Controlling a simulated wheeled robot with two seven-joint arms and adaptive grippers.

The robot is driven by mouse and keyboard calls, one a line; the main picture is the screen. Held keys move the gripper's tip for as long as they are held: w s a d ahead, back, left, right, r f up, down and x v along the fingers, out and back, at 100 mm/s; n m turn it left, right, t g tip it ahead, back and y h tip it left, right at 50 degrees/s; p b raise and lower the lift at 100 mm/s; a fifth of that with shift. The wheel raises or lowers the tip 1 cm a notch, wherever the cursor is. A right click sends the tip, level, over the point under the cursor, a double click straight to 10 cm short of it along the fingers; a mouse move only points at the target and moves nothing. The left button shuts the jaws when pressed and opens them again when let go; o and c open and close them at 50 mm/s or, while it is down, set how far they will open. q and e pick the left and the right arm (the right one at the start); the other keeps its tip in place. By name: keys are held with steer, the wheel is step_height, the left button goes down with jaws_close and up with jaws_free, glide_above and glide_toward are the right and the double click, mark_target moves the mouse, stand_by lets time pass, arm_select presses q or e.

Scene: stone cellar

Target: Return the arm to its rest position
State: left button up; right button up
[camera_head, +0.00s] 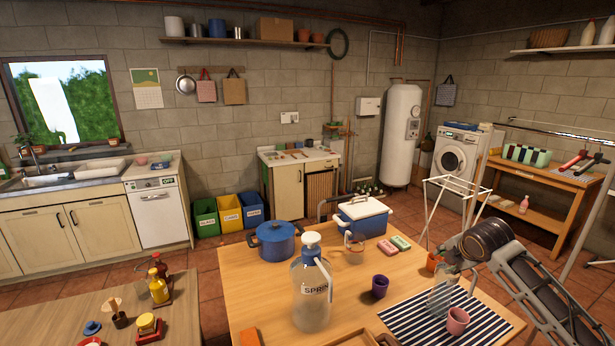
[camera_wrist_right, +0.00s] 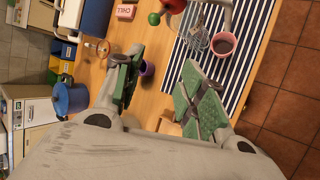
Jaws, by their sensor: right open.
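My right arm (camera_head: 530,290) reaches in from the right of the head view, over the right side of the wooden table (camera_head: 265,285). In the wrist view my right gripper (camera_wrist_right: 165,92) is open, its two green-padded fingers spread wide with nothing held between them. A purple cup (camera_head: 380,286) stands on the table; in the wrist view it (camera_wrist_right: 147,68) shows beyond the fingers, partly hidden by the left one. My left gripper is in neither view.
A striped mat (camera_head: 410,322) bears a pink cup (camera_head: 457,320) and a clear vessel (camera_head: 440,297). A drying rack (camera_head: 440,200) stands behind.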

steer(key=s+a+f+m+g+y, duration=0.2)
steer(key=s+a+f+m, duration=0.4)
steer(key=s+a+f, duration=0.75)
steer(key=s+a+f+m+g, duration=0.1)
steer(key=s+a+f+m, duration=0.3)
steer(key=s+m, duration=0.45)
steer(key=s+a+f+m+g, duration=0.1)
steer(key=s+a+f+m, duration=0.3)
steer(key=s, duration=0.7)
step_height(320, 180, down, 34)
steer(key=s+d+g+b, duration=0.1)
steer(key=s+g+b, duration=0.1)
steer(key=s, duration=0.1)
steer(key=s+d+f+b, duration=0.1)
steer(key=s+d+f, duration=0.1)
steer(key=s+f, duration=0.9)
steer(key=s+d+f+g+b, duration=0.1)
steer(key=s+d+f, duration=0.1)
steer(key=s+f, duration=0.9)
